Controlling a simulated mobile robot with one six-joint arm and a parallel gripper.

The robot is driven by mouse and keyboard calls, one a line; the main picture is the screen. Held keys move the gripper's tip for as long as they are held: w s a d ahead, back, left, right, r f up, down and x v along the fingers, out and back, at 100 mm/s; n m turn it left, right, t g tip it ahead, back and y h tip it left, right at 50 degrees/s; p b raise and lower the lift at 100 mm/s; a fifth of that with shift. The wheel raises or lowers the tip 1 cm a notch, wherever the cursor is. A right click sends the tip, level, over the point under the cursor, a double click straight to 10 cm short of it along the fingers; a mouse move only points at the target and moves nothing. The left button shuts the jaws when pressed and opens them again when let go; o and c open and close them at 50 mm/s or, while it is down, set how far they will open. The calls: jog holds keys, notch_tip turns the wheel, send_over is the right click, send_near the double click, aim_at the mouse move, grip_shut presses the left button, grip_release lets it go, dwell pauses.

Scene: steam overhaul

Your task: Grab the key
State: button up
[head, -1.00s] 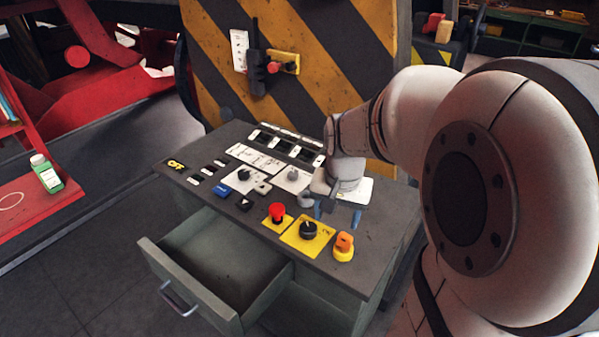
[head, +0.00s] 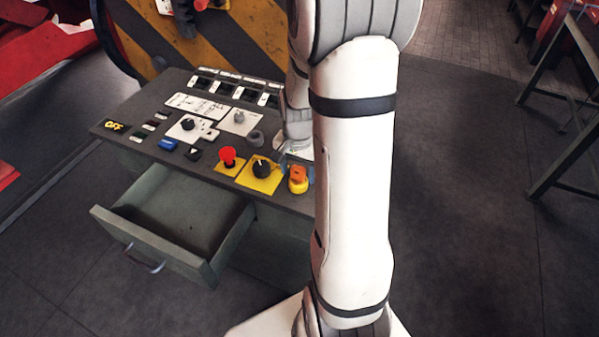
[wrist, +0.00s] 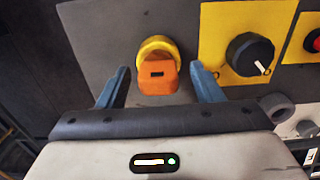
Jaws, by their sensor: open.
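The key is an orange block-like piece seated in a round yellow switch on the control panel. In the wrist view the key (wrist: 157,77) lies between and a little beyond the two blue fingers of my gripper (wrist: 157,85), which is open with a gap on both sides. In the head view the key (head: 298,173) is at the panel's front right corner, close beside my arm. My gripper is mostly hidden behind the arm there, with only a bit of blue finger showing.
The panel top (head: 160,100) carries a red button (head: 228,155), a black knob (head: 262,167) on a yellow plate, and several switches. An open drawer (head: 150,245) sticks out below. A black knob (wrist: 249,54) is right of the fingers in the wrist view.

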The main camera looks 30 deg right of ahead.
jog(key=shift+c, duration=0.2)
jog(key=c, duration=1.1)
jog(key=shift+o, duration=0.2)
